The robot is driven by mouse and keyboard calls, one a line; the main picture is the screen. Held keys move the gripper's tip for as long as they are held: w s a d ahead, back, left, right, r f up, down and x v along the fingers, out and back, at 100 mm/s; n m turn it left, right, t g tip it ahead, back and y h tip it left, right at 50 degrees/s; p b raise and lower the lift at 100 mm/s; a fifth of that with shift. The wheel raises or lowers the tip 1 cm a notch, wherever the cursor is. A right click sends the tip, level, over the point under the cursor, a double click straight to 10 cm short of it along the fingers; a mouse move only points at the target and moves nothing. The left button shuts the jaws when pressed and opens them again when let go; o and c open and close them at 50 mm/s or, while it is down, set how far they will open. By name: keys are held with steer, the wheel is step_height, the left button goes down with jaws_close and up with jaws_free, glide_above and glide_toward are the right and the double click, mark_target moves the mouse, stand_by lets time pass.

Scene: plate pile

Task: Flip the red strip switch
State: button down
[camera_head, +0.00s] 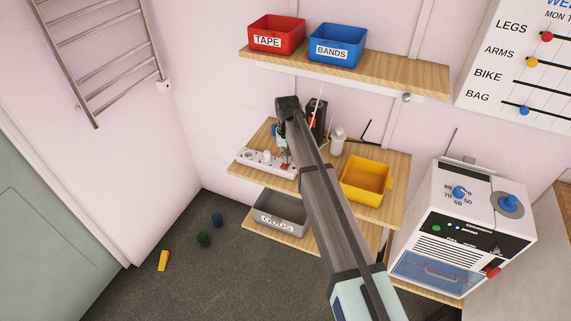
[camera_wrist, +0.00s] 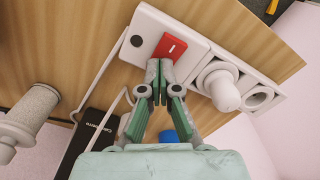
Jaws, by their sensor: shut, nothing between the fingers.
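The white power strip (camera_wrist: 205,52) lies on the wooden shelf, and it also shows in the head view (camera_head: 253,160). Its red switch (camera_wrist: 170,47) is a square rocker with a white line mark, near one end of the strip. My gripper (camera_wrist: 160,88) is shut and empty, with its green-padded fingertips just below the red switch in the wrist view. I cannot tell whether they touch it. In the head view my gripper (camera_head: 284,158) is at the right end of the strip, and my arm hides part of the shelf around it.
A white plug (camera_wrist: 222,88) sits in the strip beside the switch. A black box (camera_wrist: 95,135) with a white cable and a white roller (camera_wrist: 25,120) are close by. A yellow bin (camera_head: 366,182) stands right of my arm; a grey bin (camera_head: 280,211) is below.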

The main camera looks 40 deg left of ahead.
steer(key=shift+r+p, duration=1.35)
steer(key=shift+r, duration=2)
